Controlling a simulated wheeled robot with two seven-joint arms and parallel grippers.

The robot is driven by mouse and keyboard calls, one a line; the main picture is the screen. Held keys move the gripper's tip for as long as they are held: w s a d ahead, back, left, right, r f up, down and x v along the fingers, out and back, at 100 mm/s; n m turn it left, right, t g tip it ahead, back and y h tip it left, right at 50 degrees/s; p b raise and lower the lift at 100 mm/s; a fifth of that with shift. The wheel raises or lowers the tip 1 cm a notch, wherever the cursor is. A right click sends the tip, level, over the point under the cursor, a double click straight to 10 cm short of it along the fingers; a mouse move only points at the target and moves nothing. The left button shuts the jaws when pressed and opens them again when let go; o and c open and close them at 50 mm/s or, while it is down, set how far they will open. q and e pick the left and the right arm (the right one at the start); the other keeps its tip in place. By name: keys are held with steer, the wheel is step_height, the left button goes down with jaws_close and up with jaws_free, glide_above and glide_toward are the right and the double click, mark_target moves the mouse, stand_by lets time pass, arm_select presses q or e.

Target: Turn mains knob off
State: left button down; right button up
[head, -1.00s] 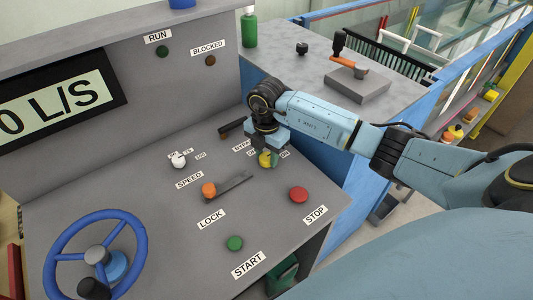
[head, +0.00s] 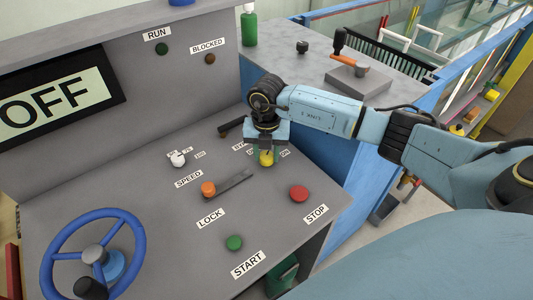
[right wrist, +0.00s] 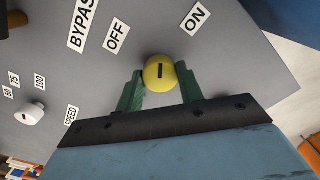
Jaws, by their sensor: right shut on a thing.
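The mains knob (head: 266,158) is a small yellow round knob on the sloped grey console, next to the OFF and ON labels. It shows clearly in the right wrist view (right wrist: 160,72), with a dark mark on its face. The OFF label (right wrist: 117,38) and ON label (right wrist: 195,18) lie beyond it. My right gripper (head: 266,150) is shut on the knob, its green fingers (right wrist: 160,85) on either side of it. The display (head: 55,100) reads OFF. My left gripper is not in view.
The console also carries a red STOP button (head: 299,193), a green START button (head: 234,243), an orange LOCK knob (head: 208,188), a white SPEED knob (head: 178,159) and a blue handwheel (head: 60,270). A dark lever (head: 230,125) sits just left of my right gripper.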

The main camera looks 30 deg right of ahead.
mark_target(266, 155)
steer(key=n+b, duration=0.1)
steer(key=n, duration=0.4)
steer(key=shift+w+n+b, duration=0.1)
steer(key=shift+n+b, duration=0.2)
steer(key=shift+b, duration=0.05)
steer(key=n+b, duration=0.2)
steer(key=n, duration=0.3)
steer(key=shift+n, duration=0.3)
steer(key=o, duration=1)
steer(key=shift+r, duration=0.15)
step_height(266, 155, up, 13)
stand_by(0.4)
